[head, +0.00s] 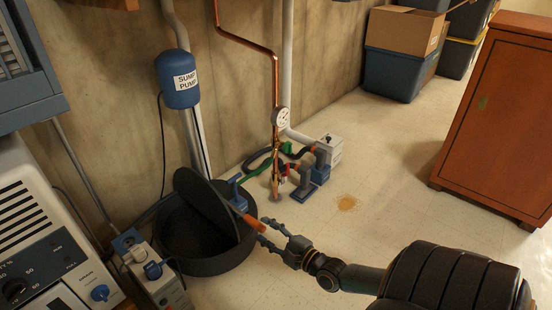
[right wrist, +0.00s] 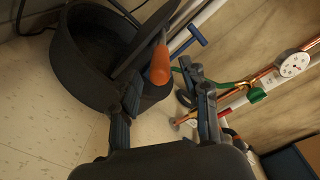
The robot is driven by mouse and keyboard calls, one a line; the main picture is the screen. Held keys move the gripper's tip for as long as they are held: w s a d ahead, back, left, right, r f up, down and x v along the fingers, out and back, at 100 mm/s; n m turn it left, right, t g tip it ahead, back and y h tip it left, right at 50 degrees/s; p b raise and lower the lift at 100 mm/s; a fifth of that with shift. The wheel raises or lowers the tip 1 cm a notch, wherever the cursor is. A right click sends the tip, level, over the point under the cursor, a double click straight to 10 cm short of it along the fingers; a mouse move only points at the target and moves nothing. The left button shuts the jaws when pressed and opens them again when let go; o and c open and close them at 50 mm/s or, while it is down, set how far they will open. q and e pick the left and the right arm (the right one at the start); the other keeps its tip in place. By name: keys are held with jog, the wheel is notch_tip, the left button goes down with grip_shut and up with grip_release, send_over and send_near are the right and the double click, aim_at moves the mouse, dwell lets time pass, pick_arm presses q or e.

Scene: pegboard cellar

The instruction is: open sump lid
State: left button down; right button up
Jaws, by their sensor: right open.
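The sump lid (head: 205,204) is a dark round disc, tilted steeply up over the round black sump basin (head: 222,266). The basin's dark inside shows to the left of the lid. An orange handle (head: 250,222) sticks out from the lid's right side. My right gripper (head: 268,232) is open, just right of the handle. In the right wrist view, the orange handle (right wrist: 160,64) lies beyond and between the spread fingers (right wrist: 162,82), with no clear grip on it. The lid's lower edge is partly hidden. My left gripper is not in view.
A blue sump pump tank (head: 177,88) stands on pipes behind the basin. Copper pipe, a gauge (head: 282,118) and valves stand right of it. A grey appliance (head: 45,230) fills the left.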

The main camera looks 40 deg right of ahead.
jog(key=s, duration=0.3)
jog(key=shift+s+d+r, duration=0.1)
jog(key=shift+s+d, duration=0.05)
jog(key=shift+s, duration=0.25)
